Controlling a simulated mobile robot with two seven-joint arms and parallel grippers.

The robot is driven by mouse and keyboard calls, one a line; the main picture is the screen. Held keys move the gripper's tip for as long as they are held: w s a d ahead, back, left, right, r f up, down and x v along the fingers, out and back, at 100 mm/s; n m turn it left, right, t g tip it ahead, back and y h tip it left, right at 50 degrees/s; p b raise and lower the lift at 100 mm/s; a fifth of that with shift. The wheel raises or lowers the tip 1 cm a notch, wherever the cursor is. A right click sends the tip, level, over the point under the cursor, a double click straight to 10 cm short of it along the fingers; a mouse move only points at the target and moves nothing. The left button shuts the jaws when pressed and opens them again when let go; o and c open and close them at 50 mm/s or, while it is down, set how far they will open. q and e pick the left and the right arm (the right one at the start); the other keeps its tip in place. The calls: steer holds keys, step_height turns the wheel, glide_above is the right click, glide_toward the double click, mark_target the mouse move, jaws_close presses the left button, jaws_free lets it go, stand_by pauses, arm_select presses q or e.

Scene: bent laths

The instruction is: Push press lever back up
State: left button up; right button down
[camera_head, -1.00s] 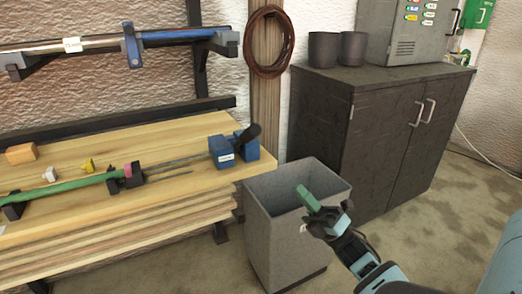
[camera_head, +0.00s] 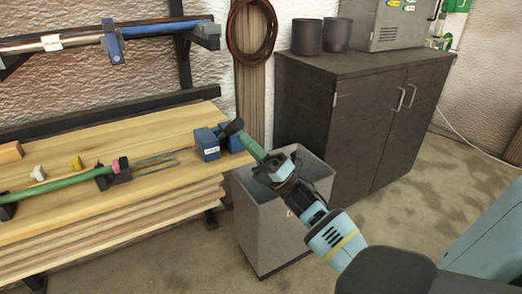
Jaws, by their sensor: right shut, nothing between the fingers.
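The blue press (camera_head: 209,146) stands at the right end of the wooden bench, with a white label on its front. My left gripper is not in view.
A green lath (camera_head: 70,181) lies in dark holders on the bench (camera_head: 130,207), with thin rods between it and the press. A grey bin (camera_head: 262,235) stands below my right gripper. A dark cabinet (camera_head: 350,120) is behind. Blue and metal bars hang on the wall rack (camera_head: 111,42).

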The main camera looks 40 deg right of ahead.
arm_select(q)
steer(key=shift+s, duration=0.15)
arm_select(e)
steer(key=shift+w+a+r, duration=0.1)
steer(key=shift+w+r, duration=0.1)
